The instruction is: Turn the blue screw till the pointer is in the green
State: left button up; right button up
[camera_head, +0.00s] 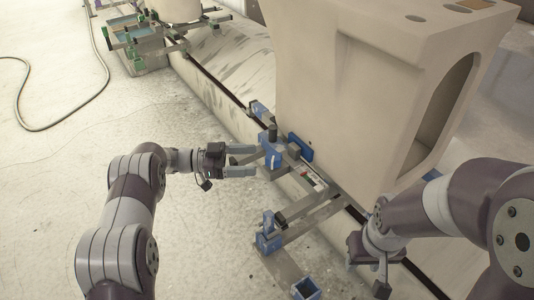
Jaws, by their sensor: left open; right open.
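A metal fixture with blue parts stands at the foot of the large beige casting. A blue block (271,152) with a dark upright knob (272,131) is at its near left side. I cannot tell for sure which blue part is the screw. A small scale plate (311,178) with a red and a green patch lies right of the block; its pointer is too small to read. My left gripper (258,161) is open, its fingers pointing right, close to the block; contact is unclear. My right gripper (368,276) is open and empty, low at the right, apart from the fixture.
The beige casting (345,100) rises behind the fixture. A blue clamp (268,236) and a blue square socket (305,289) sit on the lower bars. A similar fixture (135,40) and a hose (60,128) are at the upper left.

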pick_arm(q)
jog(key=a, duration=0.5)
jog(key=shift+s+a+p, duration=0.2)
jog(key=shift+a+p, duration=0.05)
jog(key=shift+p, duration=0.15)
